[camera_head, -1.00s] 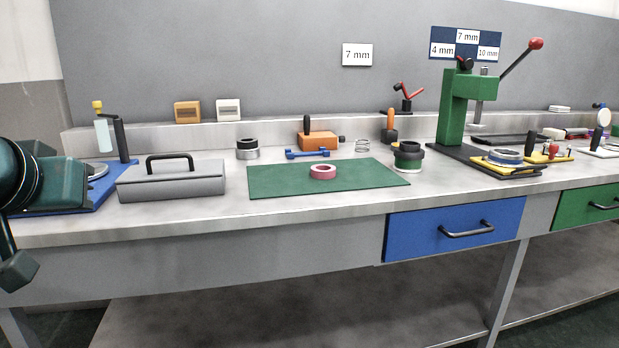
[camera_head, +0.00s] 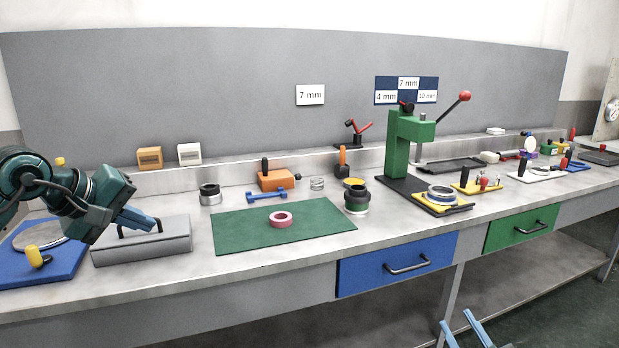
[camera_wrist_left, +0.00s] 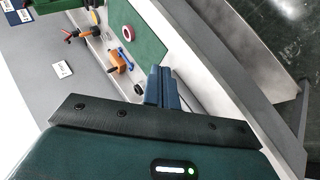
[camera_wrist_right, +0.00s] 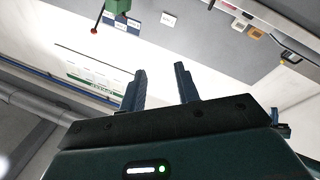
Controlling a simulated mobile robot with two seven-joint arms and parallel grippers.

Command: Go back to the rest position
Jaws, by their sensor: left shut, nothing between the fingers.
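My left gripper (camera_head: 152,222) is at the left of the head view, in front of or above the grey lidded box (camera_head: 150,246) with a black handle; I cannot tell whether it touches it. Its blue fingers are together and empty, as the left wrist view (camera_wrist_left: 160,86) also shows. My right gripper (camera_head: 470,328) shows only as two blue fingertips at the bottom edge of the head view, in front of the bench. In the right wrist view (camera_wrist_right: 160,82) its fingers stand apart with nothing between them.
The bench (camera_head: 300,258) holds a green mat (camera_head: 240,237) with a pink ring (camera_head: 280,219), a black-topped cylinder (camera_head: 356,198), a green press (camera_head: 398,150) and, at left, a blue plate (camera_head: 50,270). Blue (camera_head: 370,270) and green (camera_head: 500,236) drawers sit below. Space before the bench looks free.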

